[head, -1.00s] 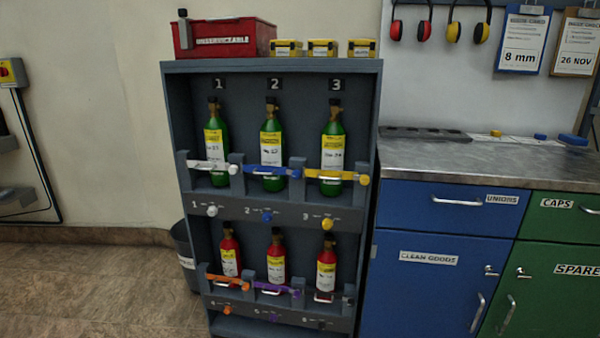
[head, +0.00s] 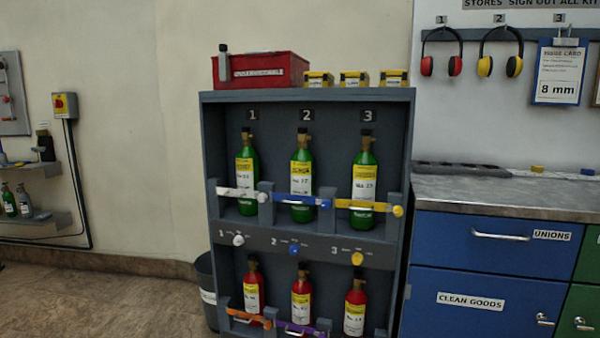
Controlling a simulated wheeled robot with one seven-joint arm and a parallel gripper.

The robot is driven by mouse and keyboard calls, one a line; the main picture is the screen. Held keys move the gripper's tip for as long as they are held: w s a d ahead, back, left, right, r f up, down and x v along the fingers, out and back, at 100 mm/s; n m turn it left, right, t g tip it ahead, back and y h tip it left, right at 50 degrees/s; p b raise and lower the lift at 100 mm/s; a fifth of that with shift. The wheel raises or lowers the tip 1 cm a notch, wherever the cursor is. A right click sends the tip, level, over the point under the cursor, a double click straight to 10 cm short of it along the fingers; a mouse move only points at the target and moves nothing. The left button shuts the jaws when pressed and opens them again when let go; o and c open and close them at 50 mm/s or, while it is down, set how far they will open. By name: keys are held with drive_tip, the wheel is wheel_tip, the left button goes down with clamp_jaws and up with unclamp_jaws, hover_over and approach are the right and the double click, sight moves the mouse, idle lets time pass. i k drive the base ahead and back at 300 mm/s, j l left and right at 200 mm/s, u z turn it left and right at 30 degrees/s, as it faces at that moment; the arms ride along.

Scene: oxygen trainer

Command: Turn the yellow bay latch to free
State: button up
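The yellow bay latch (head: 357,258) is a small yellow knob on the grey rail under bay 3 of the rack, in the head view. A yellow bar (head: 362,205) with a round yellow end crosses in front of the green cylinder (head: 364,182) in bay 3. That cylinder stands upright behind the bar. Small marks sit beside the knob, too small to read. My gripper is not in view.
The grey rack (head: 408,150) also holds green cylinders behind a white bar (head: 236,193) and a blue bar (head: 300,199). Red cylinders (head: 301,298) stand below. A blue cabinet (head: 490,270) adjoins at right, a dark bin (head: 206,285) at left. Floor (head: 90,305) at left is clear.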

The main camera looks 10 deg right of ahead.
sight(398, 210)
drive_tip(key=i+l, duration=0.25)
drive_tip(key=i, duration=0.7)
drive_tip(key=i+j, duration=0.1)
drive_tip(key=j, duration=0.25)
drive_tip(key=i+j, duration=0.15)
drive_tip(key=j, duration=0.2)
drive_tip(key=i+j, duration=0.1)
drive_tip(key=j, duration=0.25)
